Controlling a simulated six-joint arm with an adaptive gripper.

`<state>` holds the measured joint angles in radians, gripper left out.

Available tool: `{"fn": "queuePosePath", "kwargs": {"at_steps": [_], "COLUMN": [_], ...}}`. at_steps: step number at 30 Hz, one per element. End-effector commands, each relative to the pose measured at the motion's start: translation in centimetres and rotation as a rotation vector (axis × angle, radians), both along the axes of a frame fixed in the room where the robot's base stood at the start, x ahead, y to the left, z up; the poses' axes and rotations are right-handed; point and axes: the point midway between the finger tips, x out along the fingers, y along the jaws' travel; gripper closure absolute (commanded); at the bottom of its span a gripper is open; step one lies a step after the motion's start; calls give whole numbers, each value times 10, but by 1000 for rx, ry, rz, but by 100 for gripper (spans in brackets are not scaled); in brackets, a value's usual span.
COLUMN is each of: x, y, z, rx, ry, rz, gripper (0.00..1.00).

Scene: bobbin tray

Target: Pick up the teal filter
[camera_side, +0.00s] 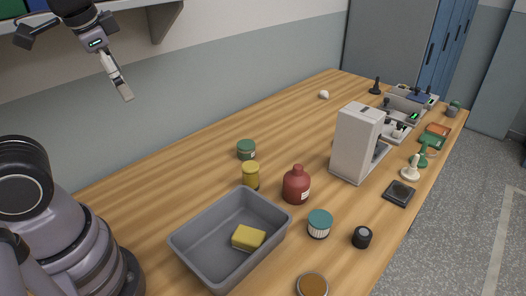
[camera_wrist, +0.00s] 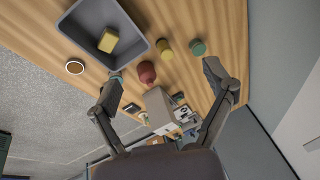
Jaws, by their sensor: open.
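The teal filter (camera_side: 319,223) stands upright on the wooden table in the side view, right of the grey bin and in front of the red bottle. It is a short cylinder with a teal top and a pale ribbed side. In the wrist view a bit of teal (camera_wrist: 117,75) shows by the left fingertip, which seems to cover most of the filter. My gripper (camera_side: 124,92) is high above the table at the upper left of the side view, well away from the filter. In the wrist view my gripper (camera_wrist: 163,78) has its fingers wide apart with nothing held.
A grey bin (camera_side: 187,255) holds a yellow sponge (camera_side: 248,237). A red bottle (camera_side: 296,186), yellow jar (camera_side: 251,176), green jar (camera_side: 246,149), black knob (camera_side: 362,237) and amber disc (camera_side: 312,286) stand around the filter. A white machine (camera_side: 355,145) stands behind. The back-left table is clear.

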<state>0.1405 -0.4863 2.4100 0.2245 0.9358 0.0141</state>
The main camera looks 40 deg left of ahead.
Motion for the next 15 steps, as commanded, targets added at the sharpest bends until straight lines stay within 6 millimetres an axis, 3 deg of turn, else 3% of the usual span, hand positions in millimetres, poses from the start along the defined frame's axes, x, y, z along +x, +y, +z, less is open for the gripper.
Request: {"fn": "queuePosePath", "kwargs": {"at_steps": [8, 11, 15], "x": [98, 132, 171], "y": [-29, -54, -103], "z": [-47, -72, -118], "rx": [490, 675, 938], "ry": [290, 358, 419], "rz": [-487, -675, -951], "gripper": [18, 18, 18]}}
